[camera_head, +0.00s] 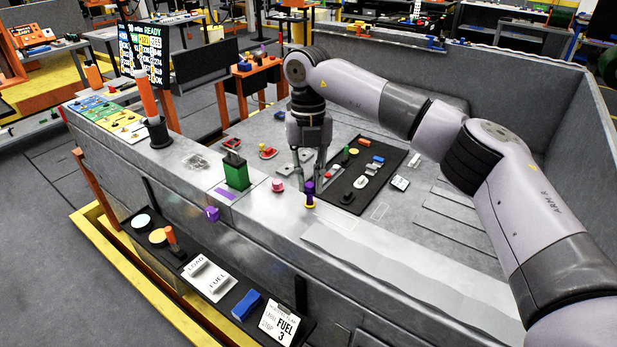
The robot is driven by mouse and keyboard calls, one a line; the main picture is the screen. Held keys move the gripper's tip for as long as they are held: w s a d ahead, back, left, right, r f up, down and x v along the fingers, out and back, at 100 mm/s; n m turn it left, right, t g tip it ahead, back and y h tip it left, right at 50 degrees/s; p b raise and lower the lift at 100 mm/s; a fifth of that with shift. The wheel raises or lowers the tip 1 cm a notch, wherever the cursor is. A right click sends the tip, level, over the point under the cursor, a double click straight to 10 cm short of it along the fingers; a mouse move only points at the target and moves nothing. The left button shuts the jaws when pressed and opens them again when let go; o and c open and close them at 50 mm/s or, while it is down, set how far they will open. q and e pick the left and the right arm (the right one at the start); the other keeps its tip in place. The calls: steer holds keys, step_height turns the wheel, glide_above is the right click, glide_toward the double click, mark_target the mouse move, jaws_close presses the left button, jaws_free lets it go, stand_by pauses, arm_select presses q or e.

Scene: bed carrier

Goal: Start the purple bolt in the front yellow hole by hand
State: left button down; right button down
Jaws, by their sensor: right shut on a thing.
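My right gripper (309,182) points down over the top of the grey wall, shut on the purple bolt (309,190). The bolt stands upright between the fingertips. Its lower end is at a small yellow ring (309,205) on the wall top, around the front yellow hole. The hole itself is hidden, and I cannot tell how far the bolt is in it. Another purple piece (211,214) sits on the wall's outer side. My left gripper is not in view.
A pink knob (277,185) and a green box (236,172) stand left of the bolt on the wall top. A black tray (352,197) with small parts lies just behind the gripper. An orange post (147,100) rises further left. The wall top to the right is clear.

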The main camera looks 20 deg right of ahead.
steer(key=shift+s+f+m, duration=0.1)
steer(key=shift+f+m, duration=0.2)
steer(key=c, duration=1.4)
jaws_free()
steer(key=shift+c, duration=0.2)
steer(key=shift+r, duration=0.1)
steer(key=shift+r, duration=0.2)
steer(key=shift+r+p, duration=0.95)
steer(key=shift+r, duration=0.1)
steer(key=n, duration=0.4)
steer(key=shift+a+n+h, duration=0.1)
steer(key=shift+n+h, duration=0.2)
steer(key=shift+n, duration=1.3)
